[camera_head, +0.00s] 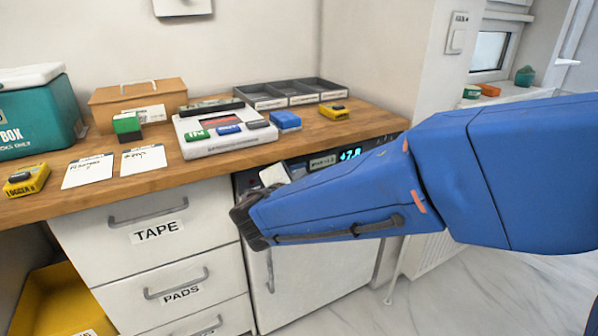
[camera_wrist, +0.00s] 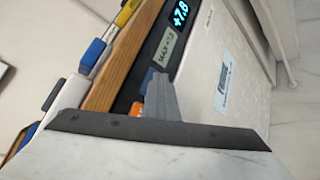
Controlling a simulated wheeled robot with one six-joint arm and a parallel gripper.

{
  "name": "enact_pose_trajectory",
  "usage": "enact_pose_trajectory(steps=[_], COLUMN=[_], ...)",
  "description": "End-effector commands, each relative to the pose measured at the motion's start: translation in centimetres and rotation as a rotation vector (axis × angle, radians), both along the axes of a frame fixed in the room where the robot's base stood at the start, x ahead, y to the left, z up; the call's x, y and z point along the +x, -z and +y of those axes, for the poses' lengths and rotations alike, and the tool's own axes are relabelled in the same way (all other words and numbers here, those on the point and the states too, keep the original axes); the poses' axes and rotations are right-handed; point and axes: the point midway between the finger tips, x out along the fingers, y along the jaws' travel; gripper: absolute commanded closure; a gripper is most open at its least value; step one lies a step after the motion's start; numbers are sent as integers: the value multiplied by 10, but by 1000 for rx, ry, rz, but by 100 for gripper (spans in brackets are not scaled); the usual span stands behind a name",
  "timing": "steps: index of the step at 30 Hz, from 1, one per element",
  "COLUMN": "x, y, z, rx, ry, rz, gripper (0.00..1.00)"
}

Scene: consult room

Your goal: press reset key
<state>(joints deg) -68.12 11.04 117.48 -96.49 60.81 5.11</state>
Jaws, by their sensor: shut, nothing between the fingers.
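The dark control panel of the small white fridge (camera_head: 310,270) runs under the counter edge. Its lit display (camera_head: 348,154) reads about +7.8 and also shows in the wrist view (camera_wrist: 180,14). A small orange piece (camera_wrist: 137,109) shows on the panel, partly hidden behind my finger; it may be the reset key, but no lettering on it can be read. My gripper (camera_wrist: 160,82) is shut and empty, its tips close to the panel beside the orange piece. I cannot tell whether they touch. In the head view, my arm hides part of the panel.
The wooden counter (camera_head: 215,165) overhangs just above the panel. It holds a white tray of coloured blocks (camera_head: 225,145), yellow loggers (camera_head: 334,111), a grey divided tray (camera_head: 285,93) and a teal box (camera_head: 40,115). White drawers (camera_head: 150,235) stand left of the fridge; the floor in front is clear.

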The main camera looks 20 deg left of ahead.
Motion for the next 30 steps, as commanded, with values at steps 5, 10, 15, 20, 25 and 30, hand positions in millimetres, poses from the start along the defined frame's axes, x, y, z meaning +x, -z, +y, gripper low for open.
enact_pose_trajectory(steps=[5, 10, 15, 20, 25, 30], x=[1, 0, -2, -7, -11, -12], y=[0, 0, 0, 0, 0, 0], z=[1, 1, -2, -7, -13, -14], rx=[0, 0, 0, 0, 1, 0], ry=[0, 0, -1, -1, 0, 0], rz=[0, 0, 1, 1, -1, 0], gripper=[100, 100, 100, 100, 100, 100])
